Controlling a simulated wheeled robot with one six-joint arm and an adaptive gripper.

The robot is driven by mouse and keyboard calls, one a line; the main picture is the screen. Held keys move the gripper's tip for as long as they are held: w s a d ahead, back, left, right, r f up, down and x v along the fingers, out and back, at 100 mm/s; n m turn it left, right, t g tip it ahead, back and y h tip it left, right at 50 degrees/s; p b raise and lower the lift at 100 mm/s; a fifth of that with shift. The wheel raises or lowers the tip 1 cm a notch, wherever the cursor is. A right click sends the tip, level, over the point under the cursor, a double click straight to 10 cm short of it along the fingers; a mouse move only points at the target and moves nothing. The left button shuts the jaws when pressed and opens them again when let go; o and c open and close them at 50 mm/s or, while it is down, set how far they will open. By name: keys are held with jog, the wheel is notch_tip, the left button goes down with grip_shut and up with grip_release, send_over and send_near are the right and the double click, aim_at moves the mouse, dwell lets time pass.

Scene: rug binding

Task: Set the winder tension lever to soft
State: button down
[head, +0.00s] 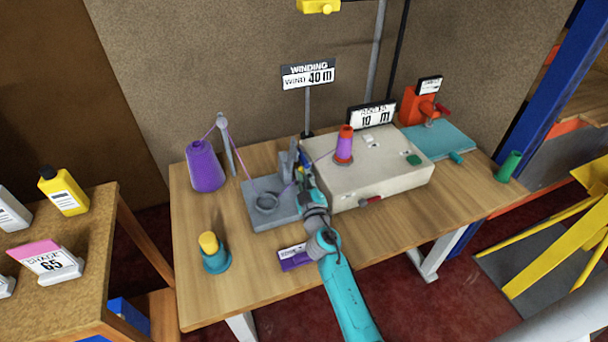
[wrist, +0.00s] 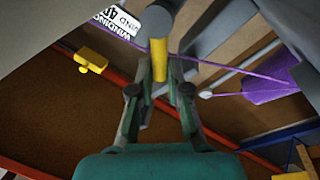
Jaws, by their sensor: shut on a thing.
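The winder is a beige box (head: 385,165) on the wooden table, with a red-and-purple bobbin (head: 344,147) on top. To its left stands a grey unit (head: 258,216) with a ring and upright posts, and purple yarn runs across it. My gripper (head: 305,170) is at the right side of this grey unit, close to the box. In the wrist view, my gripper (wrist: 158,68) is shut on a yellow piece (wrist: 159,58) below a grey rounded part, which looks like the tension lever's handle. The lever's setting marks are hidden or too small to read.
A purple yarn cone (head: 205,167) stands at the back left, and a teal-and-yellow pot (head: 214,254) at the front left. A purple label (head: 292,260) lies by my arm. An orange device (head: 420,106) and a green cup (head: 508,167) are at right. The front right table is clear.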

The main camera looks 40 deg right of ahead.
dwell(0.3)
jog(key=c, duration=1.1)
grip_release()
jog(key=shift+c, duration=0.2)
